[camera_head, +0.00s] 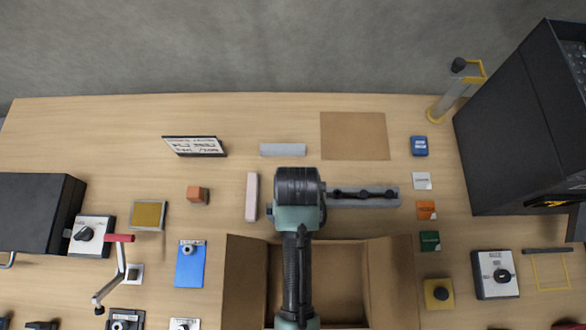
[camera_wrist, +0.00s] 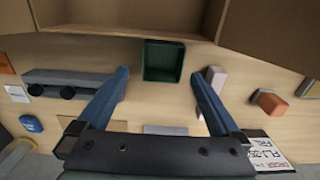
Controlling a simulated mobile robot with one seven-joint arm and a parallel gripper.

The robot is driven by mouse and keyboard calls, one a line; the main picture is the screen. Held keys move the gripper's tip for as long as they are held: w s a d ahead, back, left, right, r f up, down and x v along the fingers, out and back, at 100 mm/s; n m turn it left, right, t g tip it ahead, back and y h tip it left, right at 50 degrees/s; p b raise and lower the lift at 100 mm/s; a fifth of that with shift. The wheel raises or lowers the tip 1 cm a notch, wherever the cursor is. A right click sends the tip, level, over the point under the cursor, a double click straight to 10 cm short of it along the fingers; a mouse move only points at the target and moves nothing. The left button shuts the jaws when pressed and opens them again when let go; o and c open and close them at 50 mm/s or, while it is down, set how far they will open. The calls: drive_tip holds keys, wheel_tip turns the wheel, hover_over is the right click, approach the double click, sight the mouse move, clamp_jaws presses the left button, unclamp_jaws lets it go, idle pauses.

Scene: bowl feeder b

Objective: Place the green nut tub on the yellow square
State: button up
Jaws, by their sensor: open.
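The green tub (camera_wrist: 163,61) is an open square container, upright on the wooden table beside the cardboard box. It shows in the wrist view between and just beyond my fingertips; my arm hides it in the head view. My gripper (camera_wrist: 160,76) is open and empty, with one blue finger on either side of the tub in the picture. I cannot tell its height above the tub. In the head view, a yellow-topped square with a grey rim (camera_head: 148,215) lies at left. A yellow square with a dark knob (camera_head: 438,293) is at lower right. Which is the task's square is unclear.
The open cardboard box (camera_head: 245,280) is at the front centre, under my arm. A grey rail (camera_head: 375,203) is to the right, a pink block (camera_head: 252,197) to the left. An orange block (camera_head: 197,194) and blue plate (camera_head: 190,270) lie further left. A black machine (camera_head: 515,120) stands at right.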

drive_tip(key=shift+a+f+p, duration=0.2)
drive_tip(key=shift+f+p, duration=0.15)
drive_tip(key=shift+f, duration=2.85)
